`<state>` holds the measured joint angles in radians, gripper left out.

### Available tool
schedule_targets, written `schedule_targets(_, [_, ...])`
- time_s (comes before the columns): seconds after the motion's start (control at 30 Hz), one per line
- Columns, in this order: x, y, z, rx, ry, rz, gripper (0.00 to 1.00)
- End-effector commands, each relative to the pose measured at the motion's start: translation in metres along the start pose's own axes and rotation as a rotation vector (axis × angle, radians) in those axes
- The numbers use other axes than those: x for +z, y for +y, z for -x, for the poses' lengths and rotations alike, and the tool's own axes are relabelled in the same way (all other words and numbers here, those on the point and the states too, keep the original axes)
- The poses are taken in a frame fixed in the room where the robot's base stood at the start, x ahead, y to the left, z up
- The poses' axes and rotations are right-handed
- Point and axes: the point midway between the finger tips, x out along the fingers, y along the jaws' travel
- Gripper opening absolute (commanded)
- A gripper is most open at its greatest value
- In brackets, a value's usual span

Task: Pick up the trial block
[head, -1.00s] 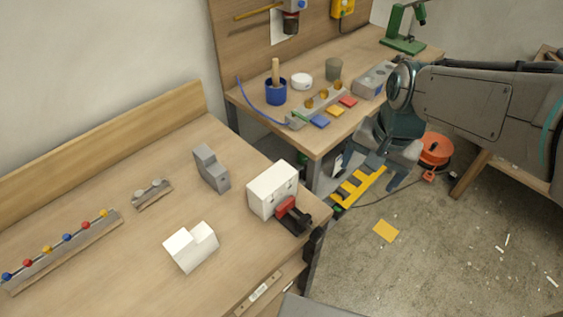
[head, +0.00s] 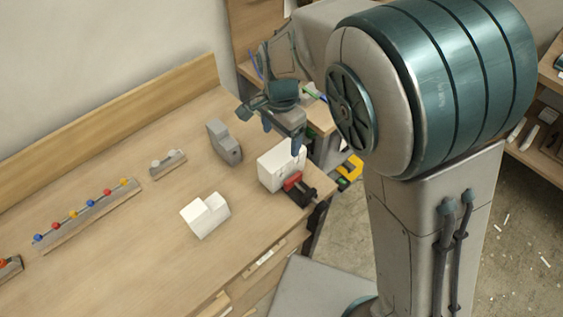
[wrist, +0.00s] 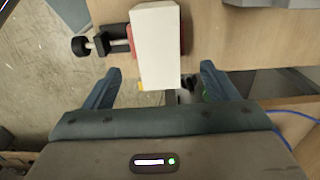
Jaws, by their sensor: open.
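Three blocks stand on the wooden bench, and I cannot tell by sight which is called the trial block. One is a white box-like block (head: 279,168) beside a red and black clamp (head: 296,186) near the bench's right edge. One is a white stepped block (head: 205,216) nearer me. One is a grey stepped block (head: 224,142) farther back. My gripper (head: 283,138) is open and empty above the box-like block. In the wrist view the fingers (wrist: 160,86) are wide apart, with that white block (wrist: 157,45) showing between and ahead of them. No contact shows.
A rail with coloured beads (head: 82,215) and a small grey piece with knobs (head: 167,163) lie to the left. A wooden back board (head: 130,120) edges the bench. My arm hides much of the second bench behind.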

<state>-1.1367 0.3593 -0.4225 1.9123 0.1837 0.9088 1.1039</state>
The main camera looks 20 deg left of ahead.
Motion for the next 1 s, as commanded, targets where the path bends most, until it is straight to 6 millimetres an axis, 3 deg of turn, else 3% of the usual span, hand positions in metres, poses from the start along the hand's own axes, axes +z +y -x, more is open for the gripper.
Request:
schedule_targets(0.1, [0.0, 0.001, -0.02, 0.003, -0.001, 0.0, 0.8])
schedule_targets(0.37, [-0.001, 0.001, -0.039, 0.0, 0.0, 0.001, 0.8])
schedule_targets(0.7, [-0.002, 0.003, -0.082, 0.0, 0.0, 0.001, 0.8])
schedule_targets(1.0, [-0.001, 0.002, -0.086, -0.001, 0.0, 0.002, 0.77])
